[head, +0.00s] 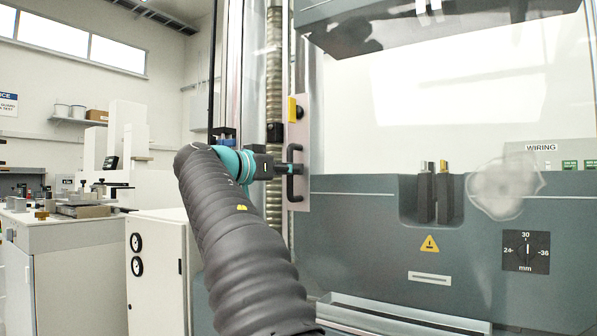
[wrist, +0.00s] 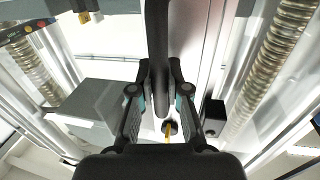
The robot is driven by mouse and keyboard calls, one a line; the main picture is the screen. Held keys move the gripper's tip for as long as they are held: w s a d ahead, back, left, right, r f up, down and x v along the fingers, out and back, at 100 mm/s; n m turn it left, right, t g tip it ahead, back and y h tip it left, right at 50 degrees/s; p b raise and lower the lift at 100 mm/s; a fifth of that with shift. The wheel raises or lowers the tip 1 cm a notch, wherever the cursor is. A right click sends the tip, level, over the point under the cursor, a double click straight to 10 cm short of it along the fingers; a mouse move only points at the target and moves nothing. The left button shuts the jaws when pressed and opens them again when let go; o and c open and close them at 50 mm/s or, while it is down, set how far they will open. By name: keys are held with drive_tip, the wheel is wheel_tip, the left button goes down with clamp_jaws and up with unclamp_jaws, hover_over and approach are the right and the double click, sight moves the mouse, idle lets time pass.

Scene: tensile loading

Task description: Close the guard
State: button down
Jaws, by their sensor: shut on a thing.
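The guard's black bar handle (head: 298,186) stands upright on a pale strip (head: 301,130) beside the testing machine's opening. My gripper (head: 286,172) reaches it from the left and is shut around the handle's middle. In the wrist view the handle (wrist: 157,40) runs down between the two fingers of my gripper (wrist: 159,80), with a finger on either side. The guard's clear panel is hard to make out, and how far it stands open cannot be told.
A yellow and black block (head: 293,109) sits above the handle. A ridged column (head: 274,70) rises behind my gripper. The machine's grey front (head: 360,230) carries a dial (head: 526,251). A white cabinet (head: 160,262) and a bench (head: 60,240) stand at left.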

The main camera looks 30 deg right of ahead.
drive_tip(key=shift+w+a+r, duration=0.1)
drive_tip(key=shift+w+a, duration=0.05)
drive_tip(key=shift+w, duration=0.05)
drive_tip(key=c, duration=1.1)
unclamp_jaws()
drive_tip(key=shift+w+a, duration=0.1)
drive_tip(key=shift+w, duration=0.1)
drive_tip(key=shift+c, duration=0.2)
drive_tip(key=shift+s, duration=0.15)
drive_tip(key=v, duration=1.1)
drive_tip(key=shift+a, duration=0.35)
drive_tip(key=shift+s, duration=0.1)
